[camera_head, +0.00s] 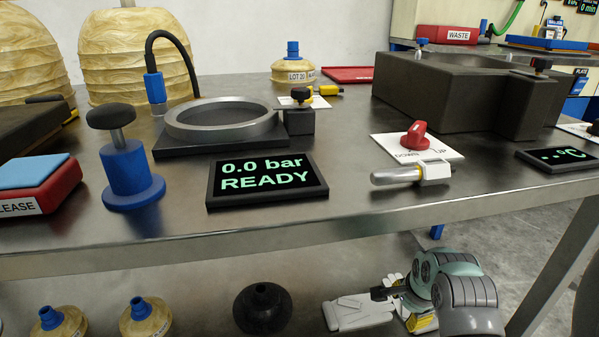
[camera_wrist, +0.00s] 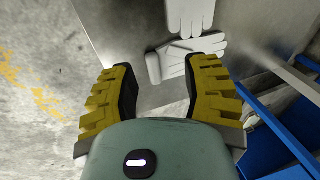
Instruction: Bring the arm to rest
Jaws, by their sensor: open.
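My gripper (camera_head: 402,304) is low in front of the workbench, below the tabletop edge at the lower right of the head view. In the wrist view my gripper (camera_wrist: 165,88) shows two yellow fingers with dark pads, spread apart with nothing between them. Beyond the fingertips lie white gloves (camera_wrist: 178,58) on a grey surface. In the head view the gloves (camera_head: 360,313) lie on the lower shelf beside my gripper. My arm is bent, and part of it is cut off by the lower frame edge.
The steel workbench (camera_head: 330,225) overhangs my gripper. The lower shelf also holds a dark round piece (camera_head: 263,308) and lot bottles (camera_head: 146,317). On top stand a ring fixture (camera_head: 222,118), a READY display (camera_head: 267,181) and a red knob (camera_head: 416,137). Blue framing (camera_wrist: 285,125) is at right in the wrist view.

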